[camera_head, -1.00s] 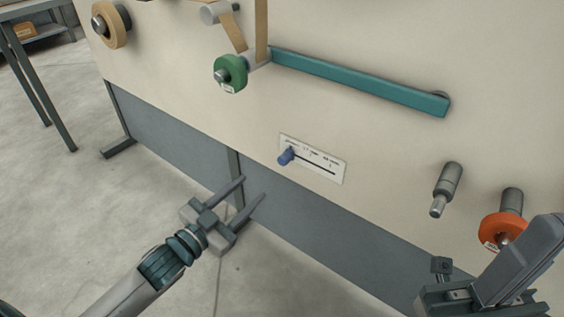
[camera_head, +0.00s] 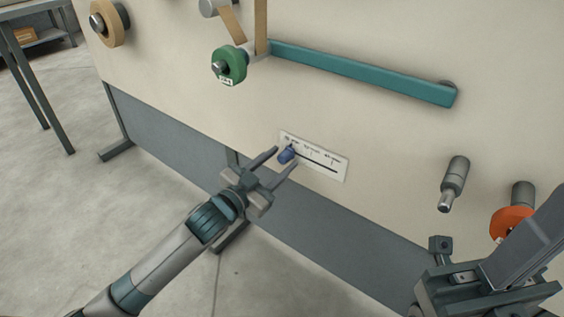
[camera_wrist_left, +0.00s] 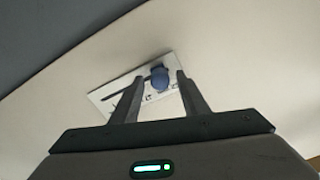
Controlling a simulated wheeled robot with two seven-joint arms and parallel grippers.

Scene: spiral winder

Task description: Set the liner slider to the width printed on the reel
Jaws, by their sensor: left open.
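The blue slider knob (camera_head: 286,154) stands at the left end of the slot on a white scale plate (camera_head: 328,168) on the machine's cream panel. My left gripper (camera_head: 285,159) is open, its two fingers pointing at the knob. In the left wrist view the knob (camera_wrist_left: 159,78) shows between the open fingertips (camera_wrist_left: 159,82); I cannot tell whether they touch it. The green reel (camera_head: 229,64) above left carries a small white label, too small to read. The orange reel (camera_head: 509,225) at the right is partly hidden by my right arm. My right gripper (camera_head: 440,258) shows partly at the lower right.
A teal bar (camera_head: 360,73) runs across the panel above the scale. A grey spindle (camera_head: 454,184) juts out at the right. A tan roll (camera_head: 108,24) is at the upper left. A grey table (camera_head: 35,60) stands behind left. The panel around the scale is clear.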

